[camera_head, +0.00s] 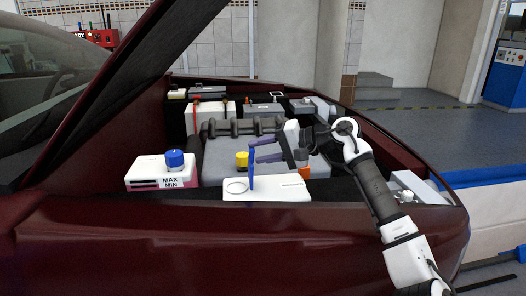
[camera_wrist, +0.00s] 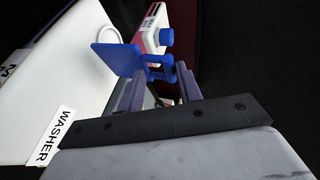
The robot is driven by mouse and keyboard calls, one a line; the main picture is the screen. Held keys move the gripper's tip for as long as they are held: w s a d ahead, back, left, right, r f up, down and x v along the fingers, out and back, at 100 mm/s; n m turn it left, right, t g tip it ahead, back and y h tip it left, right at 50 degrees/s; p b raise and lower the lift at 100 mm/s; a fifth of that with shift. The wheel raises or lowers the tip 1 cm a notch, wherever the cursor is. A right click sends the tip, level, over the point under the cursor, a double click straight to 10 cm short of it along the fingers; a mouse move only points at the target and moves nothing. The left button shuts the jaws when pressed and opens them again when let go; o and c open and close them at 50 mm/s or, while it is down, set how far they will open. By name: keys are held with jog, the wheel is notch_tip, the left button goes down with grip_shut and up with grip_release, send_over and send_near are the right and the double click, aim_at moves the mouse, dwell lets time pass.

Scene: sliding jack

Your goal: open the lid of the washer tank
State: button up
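The washer tank (camera_head: 285,190) is a white box at the front of the engine bay. Its pale round filler ring (camera_head: 236,187) shows on top at its left. Its blue lid (camera_head: 251,172) stands upright beside the ring, with the opening uncovered. In the wrist view, the tank (camera_wrist: 50,50) with its WASHER label fills the left, and the blue lid plate (camera_wrist: 118,58) shows ahead. My gripper (camera_head: 256,152) points left at the lid's upper part. Its purple fingers are apart in the wrist view (camera_wrist: 160,75), with a blue lid piece near and between their tips; contact is unclear.
A white MAX/MIN tank (camera_head: 150,172) with a blue cap (camera_head: 175,158) stands to the left. A yellow cap (camera_head: 242,159) and the grey engine (camera_head: 222,152) lie behind. The raised dark hood (camera_head: 120,75) slants over the left. The dark red front body edge (camera_head: 230,230) borders the bay.

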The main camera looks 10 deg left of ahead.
jog(key=v, duration=1.3)
jog(key=shift+d, duration=0.4)
jog(key=shift+s, duration=0.1)
